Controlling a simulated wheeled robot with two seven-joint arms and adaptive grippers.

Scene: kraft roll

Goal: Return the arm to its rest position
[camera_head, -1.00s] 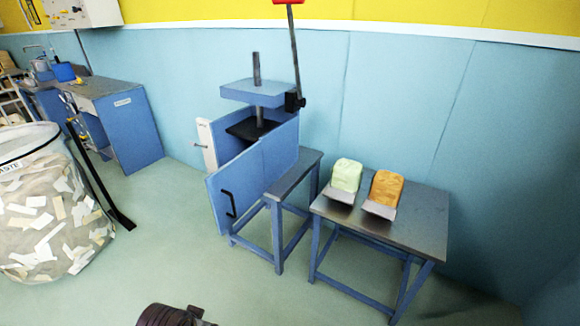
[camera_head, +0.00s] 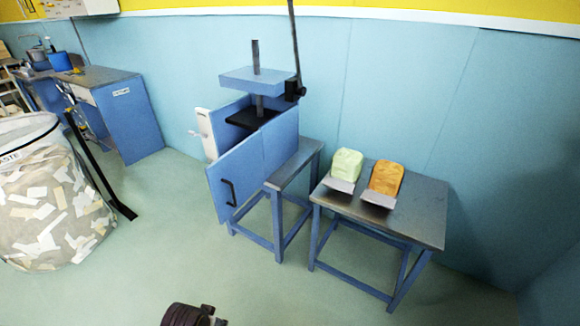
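A dark ribbed part, which looks like a piece of one of my arms, shows at the bottom edge of the head view, left of centre. Most of it is cut off by the frame, and I cannot tell which arm it belongs to. No gripper fingers show, so neither gripper is in view. The part appears over open floor, apart from the furniture.
A blue press (camera_head: 257,82) with an open door (camera_head: 236,178) stands at centre beside a narrow stand (camera_head: 296,163). A table (camera_head: 422,208) holds a green block (camera_head: 347,164) and an orange block (camera_head: 386,178). A waste bag (camera_head: 50,205) stands left. Front floor is clear.

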